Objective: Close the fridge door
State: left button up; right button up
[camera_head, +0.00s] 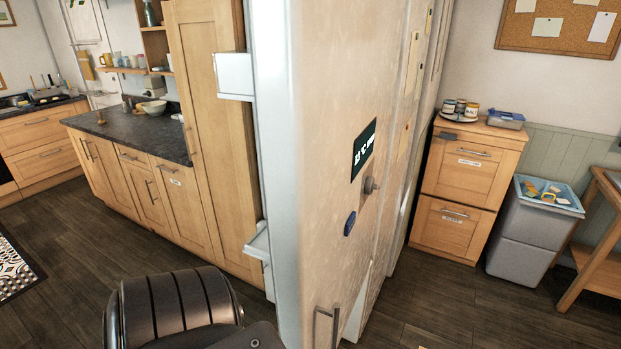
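The fridge door (325,150) stands open close in front of me, seen nearly edge-on. Its pale edge runs from top to bottom of the picture. White door shelves (235,76) stick out from its inner side on the left. Its wooden outer face is on the right, with a dark label, a small knob, a blue oval magnet and a metal handle (325,326) low down. The fridge's inside is hidden. A black ribbed part of mine is at the bottom left. Neither of my grippers is in view.
Left of the door are a tall wooden cupboard (212,120) and a dark countertop (130,134). To the right are a drawer cabinet (465,190), a grey bin (530,230) and a wooden table (595,240). Dark floor (450,305) is clear at the lower right.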

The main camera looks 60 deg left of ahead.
aim_at(320, 76)
jog(key=u, duration=1.4)
jog(key=i, duration=0.5)
jog(key=u, duration=0.2)
